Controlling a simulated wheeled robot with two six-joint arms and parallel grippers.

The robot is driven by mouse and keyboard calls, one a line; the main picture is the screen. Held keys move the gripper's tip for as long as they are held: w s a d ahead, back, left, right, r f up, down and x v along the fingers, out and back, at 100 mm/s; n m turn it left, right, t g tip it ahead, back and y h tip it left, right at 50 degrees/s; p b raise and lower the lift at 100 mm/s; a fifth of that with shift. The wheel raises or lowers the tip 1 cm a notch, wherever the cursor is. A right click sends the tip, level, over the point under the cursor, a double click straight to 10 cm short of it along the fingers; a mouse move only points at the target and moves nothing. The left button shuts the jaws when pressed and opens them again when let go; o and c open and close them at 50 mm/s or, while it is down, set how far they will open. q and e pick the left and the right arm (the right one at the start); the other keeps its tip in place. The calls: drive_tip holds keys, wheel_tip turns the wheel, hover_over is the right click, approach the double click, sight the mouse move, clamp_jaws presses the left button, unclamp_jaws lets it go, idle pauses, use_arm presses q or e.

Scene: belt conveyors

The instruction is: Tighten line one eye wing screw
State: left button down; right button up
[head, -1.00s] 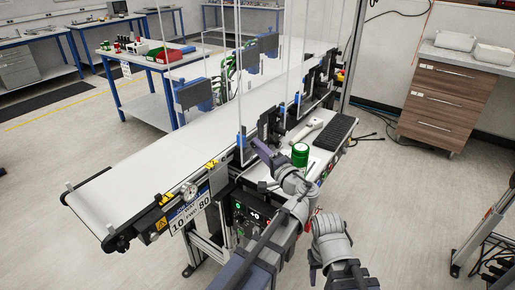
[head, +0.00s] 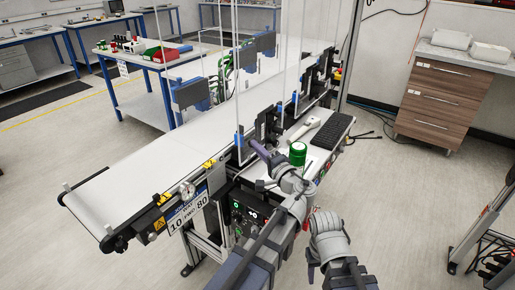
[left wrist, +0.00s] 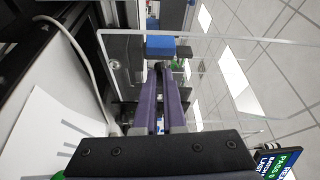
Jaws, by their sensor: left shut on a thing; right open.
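My left gripper (head: 257,147) reaches over the near side of the belt line, at a dark bracket beside the conveyor. In the left wrist view its two long purple fingers (left wrist: 162,100) run close together. They are shut on a small dark screw head (left wrist: 159,67), which I take for the eye wing screw. It lies just below a blue block (left wrist: 160,47). The fingers hide most of the screw, so its wings and how far it is turned cannot be seen. My right arm shows at the lower middle of the head view, but its fingers are not visible.
The white conveyor belt (head: 130,180) runs diagonally past the gripper. Clear upright panels stand close to the fingers. A green can (head: 298,153), a white handheld device (head: 304,131) and a black keyboard (head: 331,133) are on the side shelf. A control box (head: 249,214) hangs below.

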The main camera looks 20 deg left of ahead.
use_arm(q)
drive_tip(key=shift+w+d+r+m+g+h+p, duration=0.1)
drive_tip(key=shift+w+r+m+g+h+p, duration=0.1)
drive_tip(key=shift+m+g+p, duration=1.85)
drive_tip(key=shift+w+r+m+g+h+p, duration=0.15)
drive_tip(key=shift+m+g+p, duration=0.4)
drive_tip(key=shift+m+p, duration=1.65)
drive_tip(key=shift+w+d+r+m+g+h+p, duration=0.2)
drive_tip(key=shift+m+g+p, duration=0.95)
drive_tip(key=shift+m, duration=2.1)
drive_tip(key=shift+s+a+g, duration=0.15)
drive_tip(key=shift+g, duration=0.1)
drive_tip(key=c, duration=1.1)
unclamp_jaws()
drive_tip(key=shift+o, duration=0.5)
drive_tip(key=shift+f, duration=0.1)
